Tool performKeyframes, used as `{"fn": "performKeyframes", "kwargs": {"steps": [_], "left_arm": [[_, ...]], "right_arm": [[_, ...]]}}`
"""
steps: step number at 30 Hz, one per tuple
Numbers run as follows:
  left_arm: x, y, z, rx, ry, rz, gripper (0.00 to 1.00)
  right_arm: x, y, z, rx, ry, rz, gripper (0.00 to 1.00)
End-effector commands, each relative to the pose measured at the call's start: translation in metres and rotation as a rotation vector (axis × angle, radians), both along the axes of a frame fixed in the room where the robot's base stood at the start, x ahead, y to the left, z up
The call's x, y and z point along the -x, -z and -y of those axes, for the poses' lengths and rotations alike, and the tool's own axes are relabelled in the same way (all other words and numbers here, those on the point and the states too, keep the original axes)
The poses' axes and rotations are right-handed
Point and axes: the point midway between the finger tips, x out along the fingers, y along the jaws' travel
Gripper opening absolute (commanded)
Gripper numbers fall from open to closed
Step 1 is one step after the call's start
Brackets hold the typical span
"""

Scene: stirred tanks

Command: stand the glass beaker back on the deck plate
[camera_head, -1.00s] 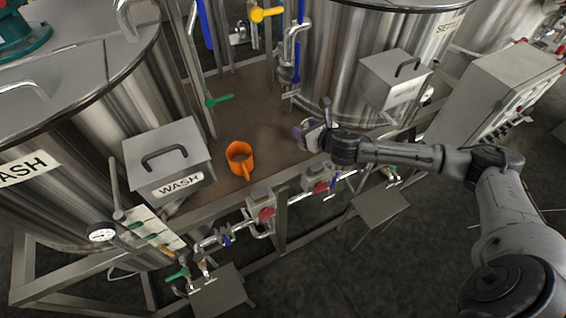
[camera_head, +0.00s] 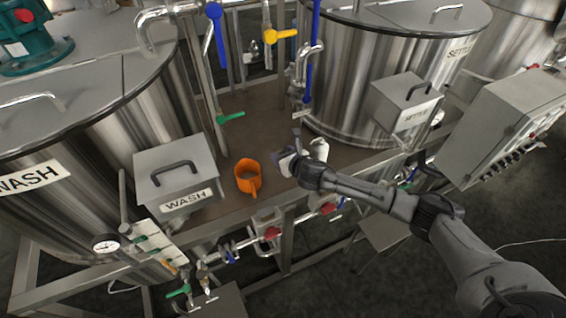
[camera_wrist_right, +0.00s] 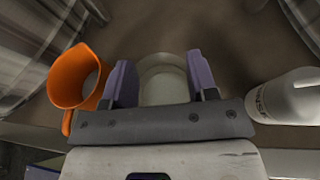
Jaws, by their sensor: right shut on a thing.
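The glass beaker (camera_wrist_right: 163,82) is clear and pale, between the two purple fingers of my right gripper (camera_wrist_right: 160,84) in the right wrist view. The fingers are shut on it from both sides. In the head view my right gripper (camera_head: 290,160) is low over the brown deck plate (camera_head: 262,118), right of the orange jug. The beaker is mostly hidden there by the gripper. I cannot tell whether its base touches the plate. My left gripper is not in view.
An orange jug (camera_head: 247,177) stands left of my right gripper; a white labelled bottle (camera_wrist_right: 287,97) stands to its right. The WASH box (camera_head: 178,172) and steel tanks flank the deck. Valves and pipes run along the front edge. Bare deck lies behind the gripper.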

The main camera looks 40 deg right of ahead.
Motion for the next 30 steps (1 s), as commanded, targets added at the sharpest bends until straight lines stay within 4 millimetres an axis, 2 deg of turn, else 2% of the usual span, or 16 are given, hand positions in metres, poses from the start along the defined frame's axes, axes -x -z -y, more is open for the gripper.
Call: {"fn": "performKeyframes", "kwargs": {"steps": [5,12,25,26,30], "left_arm": [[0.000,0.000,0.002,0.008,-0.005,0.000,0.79],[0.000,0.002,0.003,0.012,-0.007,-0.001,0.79],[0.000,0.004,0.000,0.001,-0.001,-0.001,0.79],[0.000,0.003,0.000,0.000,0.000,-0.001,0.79],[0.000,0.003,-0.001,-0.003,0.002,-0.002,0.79]], "right_arm": [[-0.001,0.009,-0.001,-0.001,0.001,-0.001,0.27],[0.000,0.038,-0.001,-0.003,0.002,-0.002,0.27],[0.000,0.044,0.000,0.000,0.000,0.000,0.27],[0.000,0.044,0.000,0.000,0.000,0.000,0.55],[0.000,0.043,0.000,0.000,0.000,0.000,0.68]]}}
